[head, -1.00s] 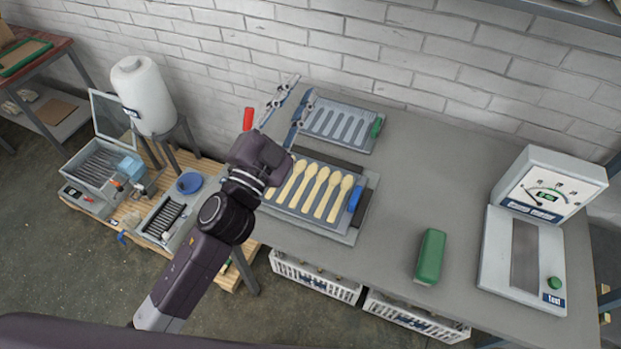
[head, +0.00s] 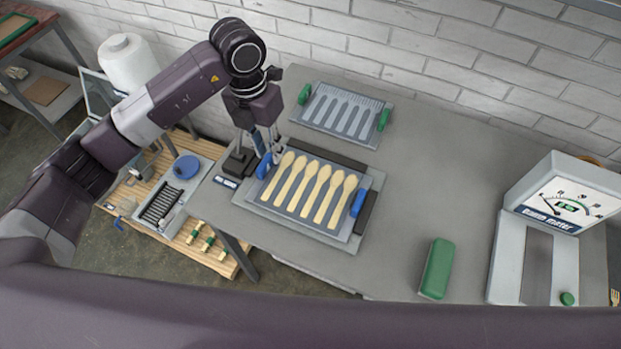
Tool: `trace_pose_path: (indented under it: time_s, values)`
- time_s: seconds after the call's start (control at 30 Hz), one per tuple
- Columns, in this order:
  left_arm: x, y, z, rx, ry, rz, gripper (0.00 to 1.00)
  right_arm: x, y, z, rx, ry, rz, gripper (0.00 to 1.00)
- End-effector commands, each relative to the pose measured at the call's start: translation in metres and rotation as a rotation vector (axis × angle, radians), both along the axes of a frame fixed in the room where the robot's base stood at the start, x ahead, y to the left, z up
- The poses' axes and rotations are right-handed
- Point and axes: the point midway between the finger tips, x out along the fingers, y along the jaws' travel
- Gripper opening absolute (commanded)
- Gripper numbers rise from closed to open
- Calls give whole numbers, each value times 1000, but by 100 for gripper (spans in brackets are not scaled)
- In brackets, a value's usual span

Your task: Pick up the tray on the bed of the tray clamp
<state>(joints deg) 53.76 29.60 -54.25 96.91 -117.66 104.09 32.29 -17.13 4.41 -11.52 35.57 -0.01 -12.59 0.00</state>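The tray (head: 296,213) is a flat grey plate holding several pale wooden spoons. It lies on the grey bed (head: 343,239) of the tray clamp on the table. A blue handle (head: 264,167) stands at its left end and another blue handle (head: 358,202) at its right end. My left gripper (head: 267,150) points down at the left blue handle, its fingers apart and close to the handle. Whether they touch it is hard to tell. The clamp's dark block (head: 238,162) stands just left of the gripper. My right gripper is not in view.
A second grey tray (head: 341,114) with green handles lies behind, near the wall. A green block (head: 436,268) and a meter (head: 540,240) stand at the right. The table (head: 430,180) between them is clear. A pallet (head: 210,248) with equipment stands left of the table.

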Motion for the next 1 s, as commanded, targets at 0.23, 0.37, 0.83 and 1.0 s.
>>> trace_pose_path:
  time_s: [0.23,0.37,0.83,1.0]
  values:
    - [4,20,-14,75,2,23,22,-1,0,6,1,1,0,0]
    - [5,20,-27,72,2,23,22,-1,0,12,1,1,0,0]
    - [12,20,-75,70,-4,20,22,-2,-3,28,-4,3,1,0]
    - [12,20,-75,69,-4,20,17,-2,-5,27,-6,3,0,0]
